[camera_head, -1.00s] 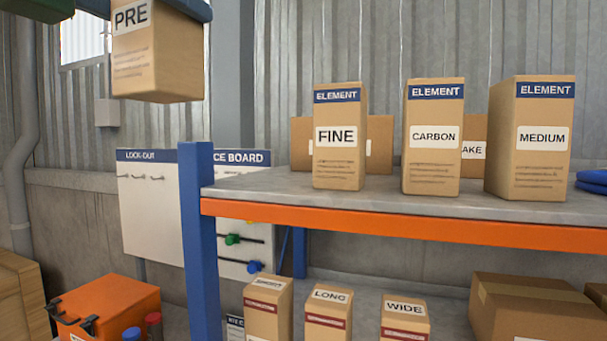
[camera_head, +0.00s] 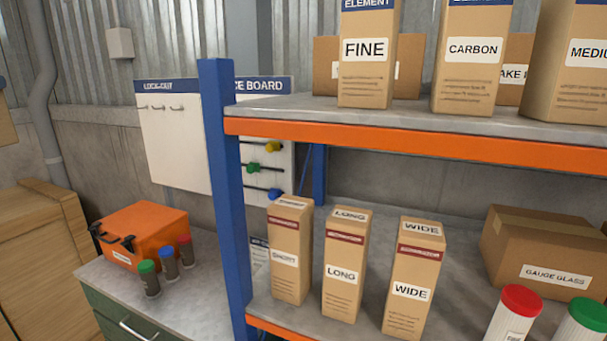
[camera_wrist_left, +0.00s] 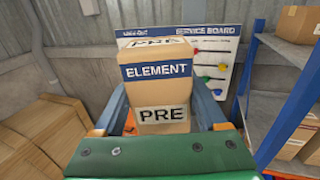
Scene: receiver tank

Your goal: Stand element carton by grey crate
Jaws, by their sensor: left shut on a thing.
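The element carton marked PRE (camera_wrist_left: 158,75), a tall tan box with a blue ELEMENT band, is between the fingers of my left gripper (camera_wrist_left: 160,108) in the left wrist view. The gripper is shut on it, one blue finger along each side. No grey crate shows in either view. My right gripper is not in view.
A blue-and-orange rack holds FINE (camera_head: 365,50), CARBON (camera_head: 472,50) and MEDIUM cartons above, and LONG (camera_head: 343,275) and WIDE (camera_head: 412,285) cartons below. An orange case (camera_head: 145,235) and small capped bottles stand on a bench. Wooden boxes (camera_head: 45,250) stand left.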

